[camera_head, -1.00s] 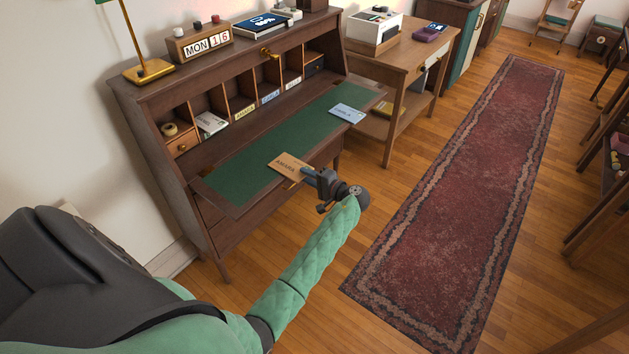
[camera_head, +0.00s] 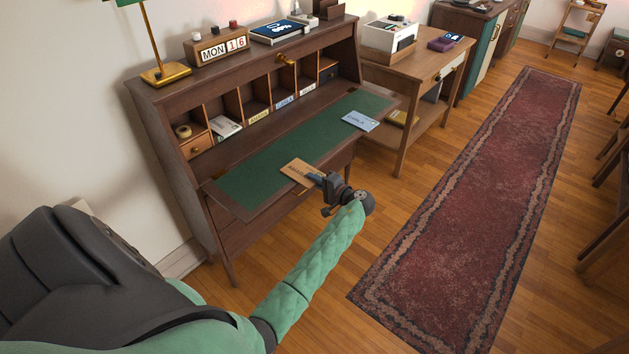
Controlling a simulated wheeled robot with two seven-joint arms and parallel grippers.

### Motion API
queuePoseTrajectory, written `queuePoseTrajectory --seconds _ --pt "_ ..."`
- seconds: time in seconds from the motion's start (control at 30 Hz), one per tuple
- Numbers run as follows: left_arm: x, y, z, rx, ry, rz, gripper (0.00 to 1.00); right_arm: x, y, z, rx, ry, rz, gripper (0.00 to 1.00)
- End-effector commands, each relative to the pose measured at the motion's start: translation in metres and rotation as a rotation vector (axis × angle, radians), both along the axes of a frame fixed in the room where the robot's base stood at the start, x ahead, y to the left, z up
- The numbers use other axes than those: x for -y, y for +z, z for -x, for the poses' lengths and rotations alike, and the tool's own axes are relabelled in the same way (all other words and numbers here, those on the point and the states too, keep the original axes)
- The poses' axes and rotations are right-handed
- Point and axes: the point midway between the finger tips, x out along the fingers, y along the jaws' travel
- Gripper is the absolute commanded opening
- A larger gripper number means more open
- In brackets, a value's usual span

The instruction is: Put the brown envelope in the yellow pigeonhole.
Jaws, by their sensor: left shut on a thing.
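The brown envelope (camera_head: 298,171) is at the front edge of the desk's green writing surface (camera_head: 252,185), with dark lettering on it. My left gripper (camera_head: 318,178) is shut on its near right edge. I cannot tell whether the envelope touches the surface. The pigeonholes stand in a row at the back of the desk. The pigeonhole with a yellow label (camera_head: 259,115) is near the middle of the row, left of one with a blue label (camera_head: 285,103). My right gripper is not in view.
A light blue envelope (camera_head: 360,121) lies on the right of the writing surface. A white booklet (camera_head: 225,127) sits in a left pigeonhole. A lamp (camera_head: 165,74) and calendar (camera_head: 222,48) stand on top. A side table (camera_head: 415,68) stands to the right; a red rug (camera_head: 470,210) covers the floor.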

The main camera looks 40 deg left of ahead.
Motion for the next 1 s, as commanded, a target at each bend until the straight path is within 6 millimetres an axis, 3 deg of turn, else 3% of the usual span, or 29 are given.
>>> queuePoseTrajectory --seconds 0.43,1.0 --pt "0.002 -0.001 0.001 -0.002 0.000 0.003 0.00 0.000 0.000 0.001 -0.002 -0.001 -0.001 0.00" --pt "0.017 0.021 0.002 -0.001 0.000 0.002 0.00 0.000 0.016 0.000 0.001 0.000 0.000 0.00"
